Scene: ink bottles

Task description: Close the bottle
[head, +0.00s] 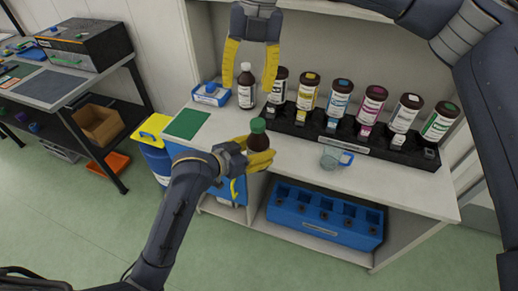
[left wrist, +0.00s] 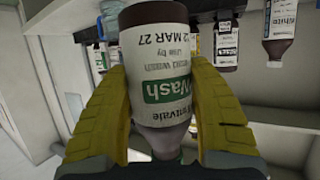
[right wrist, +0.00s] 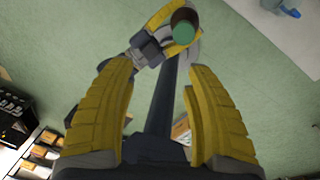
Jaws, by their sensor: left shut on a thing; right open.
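A brown bottle (head: 260,143) with a green cap (head: 257,125) is held upright by my left gripper (head: 256,154) in front of the counter's edge. In the left wrist view the bottle (left wrist: 160,65) has a white label reading "Wash" and sits between both fingers. The green cap (right wrist: 183,34) also shows in the right wrist view, on the bottle's top; I cannot tell how tightly it sits. My right gripper (head: 249,88) is open and empty, farther back than the held bottle. Its fingers (right wrist: 160,85) have nothing between them.
A white-capped brown bottle (head: 246,90) stands on the counter behind my right fingers. A black rack (head: 345,141) holds several coloured-label bottles. A clear beaker (head: 330,158), a green mat (head: 187,124) and a blue-white box (head: 211,94) lie around. Open floor is at the left.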

